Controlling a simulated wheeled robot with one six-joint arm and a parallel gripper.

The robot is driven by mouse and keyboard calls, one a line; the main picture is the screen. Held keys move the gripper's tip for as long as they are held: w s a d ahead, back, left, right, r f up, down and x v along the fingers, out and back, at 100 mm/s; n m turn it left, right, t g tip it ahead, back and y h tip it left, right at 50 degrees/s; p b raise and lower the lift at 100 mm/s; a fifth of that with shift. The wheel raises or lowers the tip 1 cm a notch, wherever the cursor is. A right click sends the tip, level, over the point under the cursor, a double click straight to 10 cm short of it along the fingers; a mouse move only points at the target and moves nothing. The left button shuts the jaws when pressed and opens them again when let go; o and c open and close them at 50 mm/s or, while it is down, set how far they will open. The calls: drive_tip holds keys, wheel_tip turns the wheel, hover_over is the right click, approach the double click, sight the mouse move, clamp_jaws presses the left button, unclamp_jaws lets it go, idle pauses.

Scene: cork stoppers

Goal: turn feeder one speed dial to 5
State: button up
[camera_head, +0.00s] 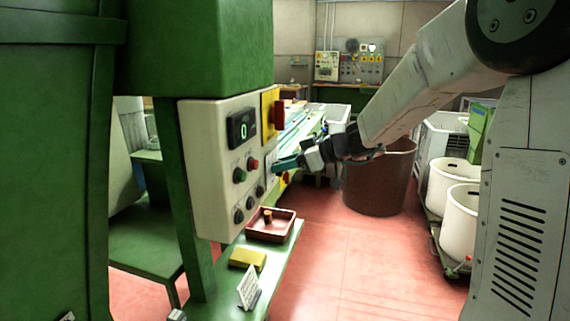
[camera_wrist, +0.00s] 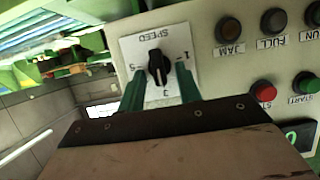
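The speed dial (camera_wrist: 157,66) is a black knob on a white label (camera_wrist: 181,40) marked SPEED, seen upside down in the wrist view. The label has 1 on the right, 3 at the bottom and 5 on the left. The knob's long grip lies roughly up and down in the picture, its lower end toward the 3; which end points is not clear. My gripper (camera_wrist: 160,78) has green fingers apart, one on each side of the knob, with gaps visible. In the head view my gripper (camera_head: 280,164) reaches the right edge of the control panel (camera_head: 210,150); the dial is hidden there.
The panel carries a red button (camera_wrist: 264,91), a green button (camera_wrist: 306,83), several dark lamps and a display (camera_head: 242,130) reading 0. A red tray (camera_head: 286,237) and a yellow block (camera_head: 247,260) sit on the green ledge below. A brown bin (camera_head: 375,190) stands behind.

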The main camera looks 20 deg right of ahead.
drive_tip(key=c, duration=0.6)
drive_tip(key=shift+o, duration=0.2)
drive_tip(key=m+g+y, duration=0.1)
drive_tip(key=m+y, duration=0.1)
drive_tip(key=m, duration=0.3)
drive_tip(key=w+f+m+g+y, duration=0.1)
drive_tip(key=m+y, duration=0.1)
drive_tip(key=m, duration=0.3)
drive_tip(key=d+f+m+g+y, duration=0.1)
drive_tip(key=m+y, duration=0.2)
drive_tip(key=m, duration=0.2)
drive_tip(key=shift+w, duration=0.2)
drive_tip(key=shift+m, duration=0.3)
idle(0.4)
